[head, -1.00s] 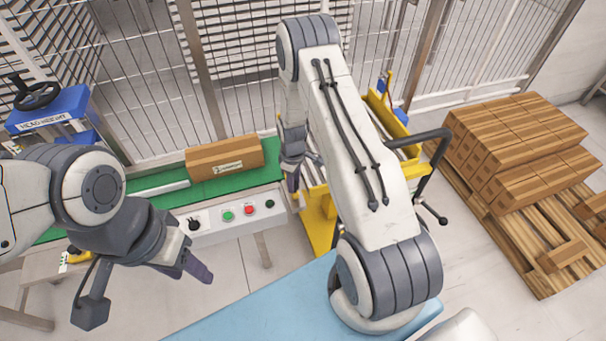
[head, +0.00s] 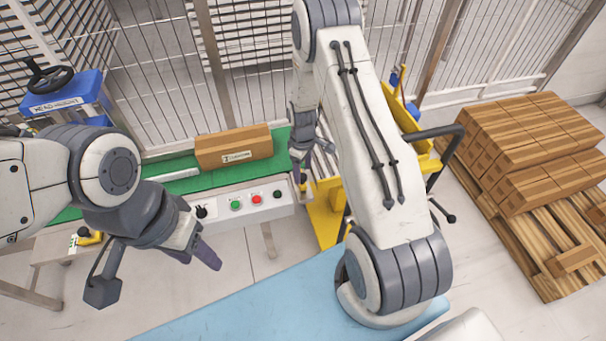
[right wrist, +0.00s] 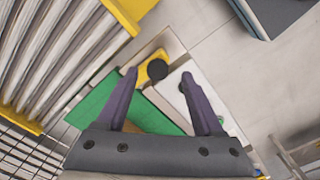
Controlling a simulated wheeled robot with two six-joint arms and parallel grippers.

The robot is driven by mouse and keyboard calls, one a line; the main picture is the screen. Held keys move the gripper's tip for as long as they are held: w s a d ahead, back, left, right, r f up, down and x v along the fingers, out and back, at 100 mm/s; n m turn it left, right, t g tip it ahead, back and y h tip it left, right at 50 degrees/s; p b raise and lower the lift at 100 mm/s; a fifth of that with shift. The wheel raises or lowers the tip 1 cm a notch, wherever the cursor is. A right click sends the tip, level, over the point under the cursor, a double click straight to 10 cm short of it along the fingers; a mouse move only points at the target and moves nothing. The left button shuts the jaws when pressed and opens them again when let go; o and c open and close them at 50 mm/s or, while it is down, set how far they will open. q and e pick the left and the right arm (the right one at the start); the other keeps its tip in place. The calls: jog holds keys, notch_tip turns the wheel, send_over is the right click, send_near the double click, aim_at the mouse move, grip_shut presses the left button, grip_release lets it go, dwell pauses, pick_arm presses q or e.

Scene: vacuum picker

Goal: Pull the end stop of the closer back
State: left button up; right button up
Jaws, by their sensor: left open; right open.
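The closer is a table with a green belt (head: 190,184) and a front control panel with buttons (head: 240,205). In the right wrist view, its green surface (right wrist: 97,102) lies below my right gripper. A yellow piece (right wrist: 149,82) with a round black knob (right wrist: 157,70), seemingly the end stop, sits at the closer's end. My right gripper (head: 309,160) is open over that end. In the right wrist view, the knob appears between its fingertips; I cannot tell the height gap. My left gripper (head: 200,261) is open and empty in front of the closer.
A brown carton (head: 235,147) sits on the green belt. A yellow roller cart (head: 326,215) adjoins the closer's right end; its rollers (right wrist: 50,55) show in the right wrist view. Stacked cartons (head: 535,150) stand on a wooden pallet (head: 535,255) at right. Fencing is behind.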

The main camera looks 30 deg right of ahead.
notch_tip(320, 180, up, 8)
jog(key=shift+b, duration=0.45)
jog(key=s+a+r, duration=0.5)
jog(key=a+r, duration=0.2)
jog(key=a, duration=0.1)
jog(key=s+a+r, duration=0.5)
jog(key=a+r, duration=0.2)
jog(key=a, duration=0.2)
jog(key=s+a+r, duration=0.2)
jog(key=s, duration=0.6)
jog(key=s+a+r+y, duration=0.1)
jog(key=s+a+r, duration=0.1)
jog(key=s, duration=0.7)
jog(key=shift+s+r, duration=0.15)
jog(key=shift+r, duration=0.45)
